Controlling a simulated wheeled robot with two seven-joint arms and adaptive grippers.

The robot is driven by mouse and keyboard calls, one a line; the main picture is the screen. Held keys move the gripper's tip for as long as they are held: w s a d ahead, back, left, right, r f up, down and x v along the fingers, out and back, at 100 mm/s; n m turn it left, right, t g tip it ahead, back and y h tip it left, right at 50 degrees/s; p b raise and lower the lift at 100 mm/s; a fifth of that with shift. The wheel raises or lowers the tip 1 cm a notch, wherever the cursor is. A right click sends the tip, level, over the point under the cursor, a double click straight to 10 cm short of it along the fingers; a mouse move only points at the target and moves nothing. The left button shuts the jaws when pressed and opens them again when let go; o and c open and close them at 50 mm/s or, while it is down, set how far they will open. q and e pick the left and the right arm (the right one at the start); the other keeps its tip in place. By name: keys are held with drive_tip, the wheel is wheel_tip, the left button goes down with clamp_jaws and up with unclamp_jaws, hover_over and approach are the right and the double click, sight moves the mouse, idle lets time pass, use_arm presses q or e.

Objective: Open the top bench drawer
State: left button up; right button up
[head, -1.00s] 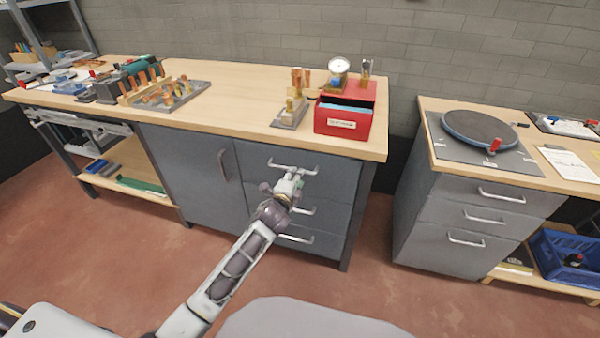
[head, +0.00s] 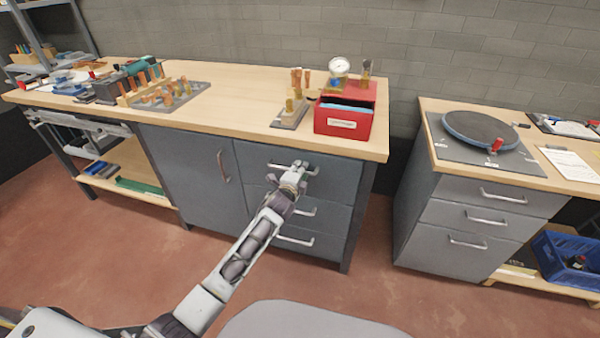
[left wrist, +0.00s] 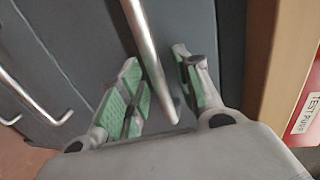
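The top bench drawer (head: 338,179) is the uppermost of three grey drawers under the long wooden bench, and its front looks flush, so it is shut. Its silver bar handle (head: 314,172) is partly hidden by my left gripper (head: 298,168). In the left wrist view the handle (left wrist: 148,45) runs down between the two green-padded fingers of my left gripper (left wrist: 160,88). The fingers are apart, one on each side of the bar, with gaps showing. My right gripper is in neither view.
A red box (head: 344,118) stands on the bench above the drawers. A grey cupboard door (head: 190,170) is to the left of them. The middle drawer's handle (head: 306,212) sits just below. A second drawer unit (head: 465,215) stands to the right across a floor gap.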

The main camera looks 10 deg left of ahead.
use_arm(q)
clamp_jaws()
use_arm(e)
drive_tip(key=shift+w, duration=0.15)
use_arm(q)
drive_tip(key=shift+s+f, duration=0.1)
drive_tip(key=shift+s, duration=0.05)
